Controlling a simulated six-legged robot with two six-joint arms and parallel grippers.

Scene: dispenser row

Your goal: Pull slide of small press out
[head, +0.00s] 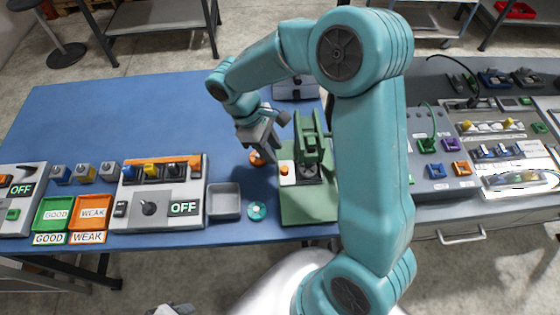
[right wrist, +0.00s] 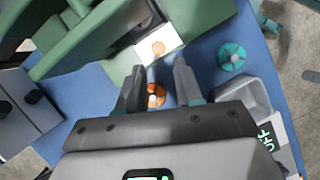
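The small press (head: 312,205) is green and stands on the blue table. Its slide (head: 289,177) is a pale plate at the press's left side with an orange round spot on it. In the right wrist view the slide (right wrist: 158,48) lies just beyond the fingertips. My right gripper (head: 264,153) is left of the press, pointing down. In the right wrist view its two fingers (right wrist: 157,72) are apart with nothing held between them. An orange disc (right wrist: 156,96) shows in the gap, apparently below on the table. A grey part at the bottom edge of the head view may be my left gripper (head: 170,309).
A grey bin (head: 224,201) and a teal disc (head: 257,211) are left of the press. A control box (head: 157,212) with an OFF sign and green and orange trays stand farther left. My right arm hides the area right of the press. The table's back left is clear.

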